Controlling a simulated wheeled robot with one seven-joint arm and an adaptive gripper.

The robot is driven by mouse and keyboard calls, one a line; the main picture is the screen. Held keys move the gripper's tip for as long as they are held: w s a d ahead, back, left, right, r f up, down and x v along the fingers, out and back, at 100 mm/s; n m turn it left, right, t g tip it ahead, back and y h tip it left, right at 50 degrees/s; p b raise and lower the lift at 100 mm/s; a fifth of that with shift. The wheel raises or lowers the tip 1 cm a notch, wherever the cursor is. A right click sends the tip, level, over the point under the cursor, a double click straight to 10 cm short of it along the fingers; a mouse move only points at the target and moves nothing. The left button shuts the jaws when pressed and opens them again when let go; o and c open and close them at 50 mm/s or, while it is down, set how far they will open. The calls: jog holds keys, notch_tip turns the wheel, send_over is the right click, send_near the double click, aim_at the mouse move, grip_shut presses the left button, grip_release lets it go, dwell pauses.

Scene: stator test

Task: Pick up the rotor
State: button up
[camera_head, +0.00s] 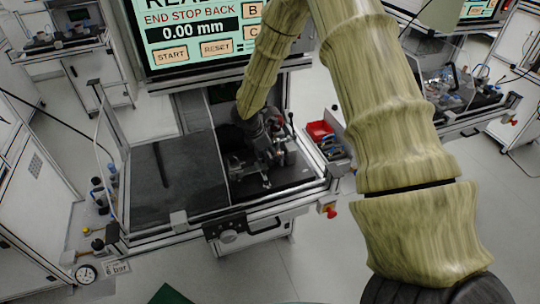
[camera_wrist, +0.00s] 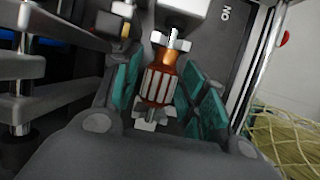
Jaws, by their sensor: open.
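The rotor (camera_wrist: 160,86) shows in the wrist view, with a copper-coloured body, pale stripes and a metal shaft end at the top. My gripper (camera_wrist: 163,76) is open, with one teal-padded finger on each side of the rotor. Narrow gaps seem to show between the pads and the rotor; I cannot tell whether either pad touches. A pale metal part (camera_wrist: 150,113) lies at the rotor's lower end. In the head view my gripper (camera_head: 266,150) is low over the test bench (camera_head: 170,183), and the rotor cannot be made out there.
Metal posts and dark fixture blocks (camera_wrist: 20,65) stand close on the left in the wrist view. A screen (camera_head: 195,30) stands behind the bench. A red bin (camera_head: 320,130) is to the right. The left of the bench top is clear.

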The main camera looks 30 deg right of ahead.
grip_shut()
jog(key=shift+r, duration=0.15)
jog(key=shift+r+b, duration=0.45)
jog(key=shift+b, duration=0.15)
jog(key=s+a+b, duration=0.4)
jog(key=s+b, duration=0.2)
jog(key=s, duration=1.1)
jog(key=shift+s+r, duration=0.15)
jog(key=shift+s, duration=0.1)
jog(key=shift+a, duration=0.1)
jog(key=shift+r+p, duration=2.2)
jog(key=shift+r, duration=0.3)
